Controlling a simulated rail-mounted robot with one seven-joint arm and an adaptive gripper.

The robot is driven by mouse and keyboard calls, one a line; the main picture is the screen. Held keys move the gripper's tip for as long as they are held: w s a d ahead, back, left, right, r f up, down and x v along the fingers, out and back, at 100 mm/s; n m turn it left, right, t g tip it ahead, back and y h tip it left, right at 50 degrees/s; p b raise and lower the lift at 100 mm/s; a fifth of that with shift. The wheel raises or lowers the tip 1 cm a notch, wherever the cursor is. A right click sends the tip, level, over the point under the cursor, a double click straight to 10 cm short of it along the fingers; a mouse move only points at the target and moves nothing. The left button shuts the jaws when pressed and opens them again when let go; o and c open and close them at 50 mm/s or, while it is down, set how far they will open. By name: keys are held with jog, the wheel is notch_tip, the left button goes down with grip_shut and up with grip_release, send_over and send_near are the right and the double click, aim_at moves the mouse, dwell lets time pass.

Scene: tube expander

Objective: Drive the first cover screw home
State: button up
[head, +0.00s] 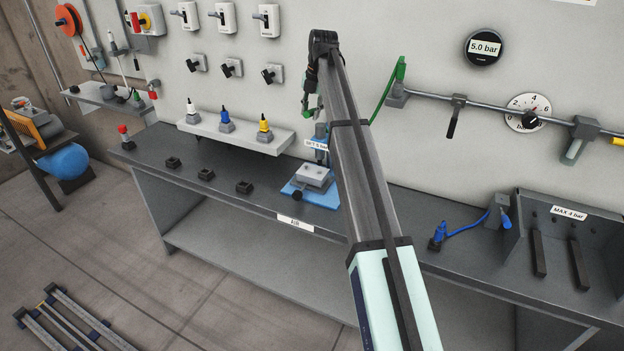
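My gripper (312,106) hangs at the end of my arm, high above the bench at the upper middle of the head view. It is small, dark and partly behind my arm, so its fingers cannot be made out. Below it, a grey block-shaped unit (316,176) sits on a blue base plate (322,199) on the bench. A blue upright part (321,135) with a white label stands behind it, partly hidden by my arm. No cover screw can be made out. A white-topped (192,116), a blue-topped (226,121) and a yellow-topped tool (264,130) stand on a wall shelf.
Three small black blocks, one of them here (244,187), sit along the left of the bench (215,205). A blue hose (468,231) lies at the right by a dark rack (560,250). A wall rail (485,107) carries fittings. A gauge (484,48) reads 5.0 bar.

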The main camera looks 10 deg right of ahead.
jog(key=shift+o, duration=0.2)
jog(key=shift+s, duration=0.1)
notch_tip(320, 180, up, 7)
jog(key=s+p, duration=0.1)
jog(key=p, duration=0.2)
jog(key=shift+d+f, duration=0.15)
jog(key=shift+d, duration=0.25)
jog(key=shift+d, duration=0.1)
dwell(0.6)
